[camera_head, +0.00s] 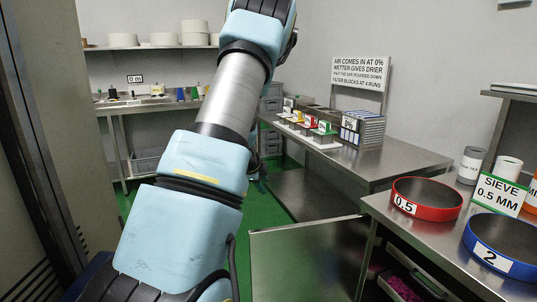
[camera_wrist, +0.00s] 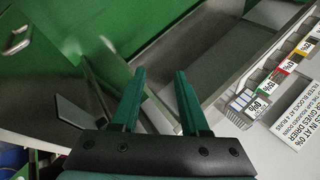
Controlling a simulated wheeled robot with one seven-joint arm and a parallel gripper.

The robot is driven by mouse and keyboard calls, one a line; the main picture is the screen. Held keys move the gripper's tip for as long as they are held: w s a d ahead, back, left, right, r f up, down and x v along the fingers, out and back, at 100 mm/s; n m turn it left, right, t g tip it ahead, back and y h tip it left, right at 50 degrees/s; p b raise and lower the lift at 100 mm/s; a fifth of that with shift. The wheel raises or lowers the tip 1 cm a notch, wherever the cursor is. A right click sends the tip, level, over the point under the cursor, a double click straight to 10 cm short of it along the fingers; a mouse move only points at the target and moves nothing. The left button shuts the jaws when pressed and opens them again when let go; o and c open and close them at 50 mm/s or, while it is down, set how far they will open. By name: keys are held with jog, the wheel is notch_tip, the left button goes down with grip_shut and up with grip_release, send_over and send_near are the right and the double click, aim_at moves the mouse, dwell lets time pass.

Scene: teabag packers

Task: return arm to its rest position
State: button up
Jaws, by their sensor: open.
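My arm, light blue and silver, rises through the middle of the head view from the bottom left towards the top. The gripper itself is not visible there. In the wrist view my gripper (camera_wrist: 160,75) shows two dark green fingers, spread apart with nothing between them. Behind the fingers are the green floor (camera_wrist: 115,30) and grey metal bench surfaces. The fingers touch no object that I can make out.
A nearer bench holds a red sieve (camera_head: 427,198) and a blue sieve (camera_head: 500,245). An open metal door (camera_head: 305,262) juts over the green floor.

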jog(key=s+a+r+n+y, duration=0.2)
jog(key=s+a+r+n, duration=0.3)
jog(key=n, duration=0.2)
jog(key=s+r+n+g, duration=0.1)
jog(key=s+n, duration=0.5)
jog(key=s, duration=0.7)
jog(key=s+r+n+g+y, duration=0.1)
jog(key=s+n+g, duration=0.3)
jog(key=s, duration=0.9)
jog(key=shift+s+d+r+n, duration=0.25)
jog(key=shift+r+n, duration=0.25)
jog(key=shift+n, duration=0.5)
jog(key=shift+s+a, duration=0.1)
